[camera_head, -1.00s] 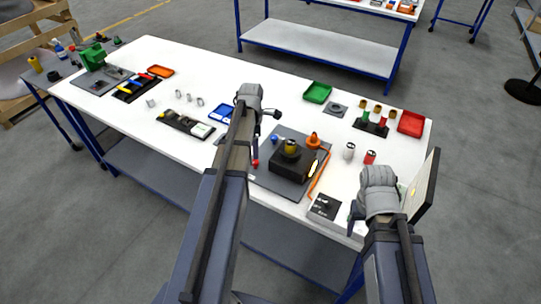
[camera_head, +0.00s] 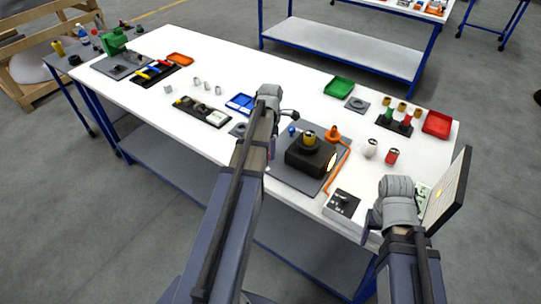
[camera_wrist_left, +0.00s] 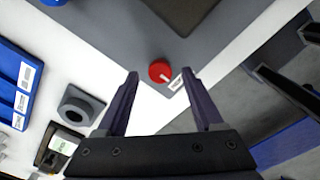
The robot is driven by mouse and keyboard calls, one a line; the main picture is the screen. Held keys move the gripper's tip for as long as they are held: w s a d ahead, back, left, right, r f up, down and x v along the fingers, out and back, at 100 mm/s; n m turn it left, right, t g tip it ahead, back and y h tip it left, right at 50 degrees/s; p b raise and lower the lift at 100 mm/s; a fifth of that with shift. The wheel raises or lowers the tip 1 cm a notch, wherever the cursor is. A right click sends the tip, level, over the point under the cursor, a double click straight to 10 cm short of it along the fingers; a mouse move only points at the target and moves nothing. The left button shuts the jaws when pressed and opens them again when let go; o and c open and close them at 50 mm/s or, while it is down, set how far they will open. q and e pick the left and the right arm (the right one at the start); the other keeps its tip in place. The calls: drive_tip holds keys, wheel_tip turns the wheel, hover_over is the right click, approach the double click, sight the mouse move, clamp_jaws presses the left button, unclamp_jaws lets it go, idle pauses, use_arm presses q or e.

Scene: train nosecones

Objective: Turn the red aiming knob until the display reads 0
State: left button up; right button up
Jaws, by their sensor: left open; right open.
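The red aiming knob (camera_wrist_left: 160,71) is round with a white mark and sits near the corner of a grey plate, beside a small white label. My left gripper (camera_wrist_left: 159,76) is open, its two dark fingers on either side of the knob in the picture; I cannot tell if they touch it. In the head view the knob is hidden behind my left arm.
A black fixture (camera_head: 309,158) stands on the grey plate (camera_head: 283,179), with an orange cable (camera_head: 344,160) beside it. Blue trays (camera_wrist_left: 17,85) and a grey ring block (camera_wrist_left: 78,106) lie left of the knob.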

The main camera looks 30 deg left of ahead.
use_arm(q)
drive_tip(key=shift+f+b, duration=0.35)
drive_tip(key=shift+f, duration=0.45)
drive_tip(key=shift+r, duration=0.1)
clamp_jaws()
